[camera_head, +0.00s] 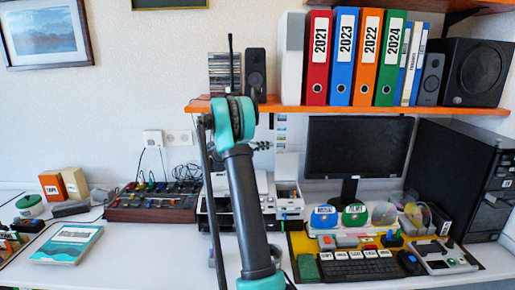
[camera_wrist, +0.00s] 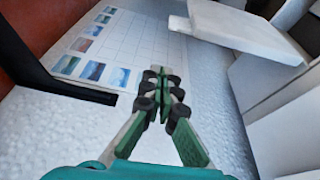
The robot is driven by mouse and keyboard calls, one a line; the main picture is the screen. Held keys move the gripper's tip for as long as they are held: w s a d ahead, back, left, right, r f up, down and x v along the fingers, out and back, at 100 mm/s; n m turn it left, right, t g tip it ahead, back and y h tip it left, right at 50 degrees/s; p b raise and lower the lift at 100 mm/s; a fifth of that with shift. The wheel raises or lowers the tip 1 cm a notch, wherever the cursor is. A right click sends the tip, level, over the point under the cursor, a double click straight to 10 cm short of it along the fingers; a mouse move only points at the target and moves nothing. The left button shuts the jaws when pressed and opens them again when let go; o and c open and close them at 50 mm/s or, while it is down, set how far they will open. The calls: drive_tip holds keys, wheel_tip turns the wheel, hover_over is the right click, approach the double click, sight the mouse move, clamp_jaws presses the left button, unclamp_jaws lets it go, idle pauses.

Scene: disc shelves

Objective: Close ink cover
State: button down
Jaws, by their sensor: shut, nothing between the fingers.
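A white printer (camera_head: 286,208) stands on the desk, partly hidden behind my arm. Its right side shows an open compartment, with a pale upright panel (camera_head: 287,168) behind it that may be the raised ink cover. In the wrist view, my gripper (camera_wrist: 160,76) is shut with its fingertips together and nothing between them. A flat white panel (camera_wrist: 235,30) lies up and to the right of the fingertips, apart from them; it may be the same cover. In the head view my gripper is hidden behind the arm.
A sheet of small pictures (camera_wrist: 95,50) is on the wall left of the fingertips. An orange shelf (camera_head: 350,109) with binders (camera_head: 342,60) hangs above. A monitor (camera_head: 358,147) stands right of the printer; a control box (camera_head: 152,203) stands left. The keyboard (camera_head: 360,268) lies in front.

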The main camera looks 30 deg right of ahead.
drive_tip(key=s, duration=0.4)
drive_tip(key=shift+d+r, duration=0.1)
drive_tip(key=shift+d, duration=0.1)
idle(0.4)
